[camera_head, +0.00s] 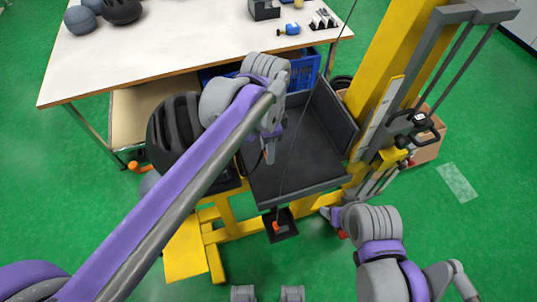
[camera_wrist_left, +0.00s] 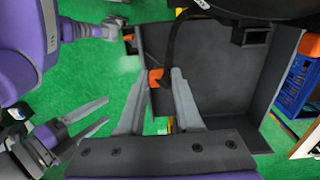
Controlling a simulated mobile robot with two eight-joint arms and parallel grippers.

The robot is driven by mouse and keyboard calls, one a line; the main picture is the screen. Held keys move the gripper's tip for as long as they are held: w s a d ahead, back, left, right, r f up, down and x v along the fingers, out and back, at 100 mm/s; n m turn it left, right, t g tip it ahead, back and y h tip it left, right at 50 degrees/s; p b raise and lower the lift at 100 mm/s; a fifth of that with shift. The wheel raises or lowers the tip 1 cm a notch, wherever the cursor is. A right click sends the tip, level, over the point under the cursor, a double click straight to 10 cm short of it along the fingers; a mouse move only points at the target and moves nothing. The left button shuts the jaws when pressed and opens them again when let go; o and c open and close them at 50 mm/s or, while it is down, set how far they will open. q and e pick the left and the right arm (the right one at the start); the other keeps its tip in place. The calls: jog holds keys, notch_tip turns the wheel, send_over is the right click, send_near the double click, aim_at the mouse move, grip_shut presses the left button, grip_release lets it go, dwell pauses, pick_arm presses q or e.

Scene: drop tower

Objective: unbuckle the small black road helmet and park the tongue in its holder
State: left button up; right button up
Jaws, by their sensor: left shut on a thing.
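The black helmet (camera_head: 168,130) sits at the left of the drop tower's dark tray, partly behind my left arm. Its dark underside fills the top edge of the left wrist view (camera_wrist_left: 240,7). A black strap (camera_wrist_left: 178,38) hangs from it to my left gripper (camera_wrist_left: 162,76). The gripper (camera_head: 269,158) is shut on a small orange-ended piece at the strap's end, apparently the tongue (camera_wrist_left: 155,78), above the tray. A small black holder (camera_head: 288,229) with an orange part stands at the tray's front edge. My right gripper (camera_wrist_left: 107,115) is open and apart from these.
The dark tray (camera_head: 310,155) is empty around my left gripper. The yellow tower column (camera_head: 390,50) rises at the right, and a thin cable crosses the tray.

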pick_arm(q)
jog(key=w+r+p, duration=0.3)
jog(key=w+r, duration=0.3)
jog(key=w, duration=0.1)
jog(key=shift+a+p, duration=0.3)
jog(key=shift+a, duration=0.15)
pick_arm(e)
notch_tip(320, 180, up, 6)
jog(key=w, duration=0.2)
jog(key=shift+w+f+t, duration=0.2)
jog(key=shift+f+t, duration=0.05)
jog(key=shift+t, duration=0.05)
pick_arm(q)
jog(key=shift+s+r, duration=0.1)
pick_arm(e)
jog(key=shift+s, duration=0.1)
pick_arm(q)
jog(key=w+a, duration=0.2)
jog(key=a, duration=0.4)
jog(key=shift+a+r+p, duration=0.15)
jog(key=shift+r+p, duration=0.15)
jog(key=shift+r, duration=0.1)
pick_arm(e)
jog(key=shift+w+r, duration=0.3)
jog(key=shift+r, duration=0.15)
pick_arm(q)
jog(key=shift+f, duration=0.15)
pick_arm(e)
jog(key=shift+f, duration=0.15)
